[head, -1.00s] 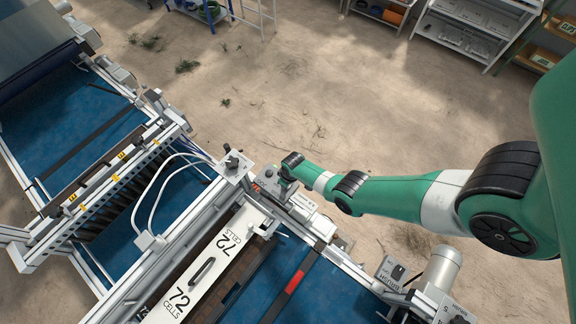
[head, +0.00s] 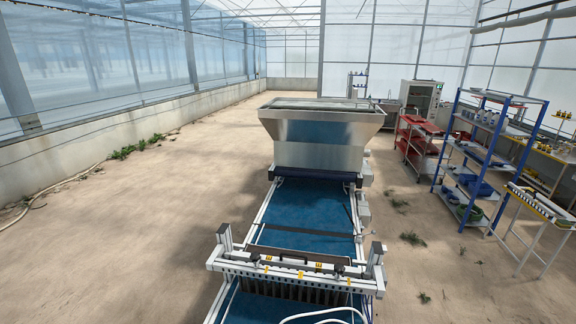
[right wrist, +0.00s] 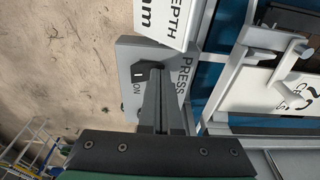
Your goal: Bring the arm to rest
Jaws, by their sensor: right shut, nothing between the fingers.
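My right gripper (right wrist: 157,68) shows in the right wrist view, its two fingers shut with nothing between them. Its tips lie in front of a grey control box (right wrist: 128,50) marked PRESS and ON. A small dark switch (right wrist: 138,74) on that box is just left of the fingertips. I cannot tell whether the tips touch the box. My left gripper is in neither view, and no arm shows in the head view.
The seeder's blue belt (head: 313,205) runs to a steel hopper (head: 320,135), with a roller frame (head: 290,270) across it. A blue rack (head: 490,150) stands right. Sandy floor is free on the left. A white plate (right wrist: 262,85) lies right of the box in the wrist view.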

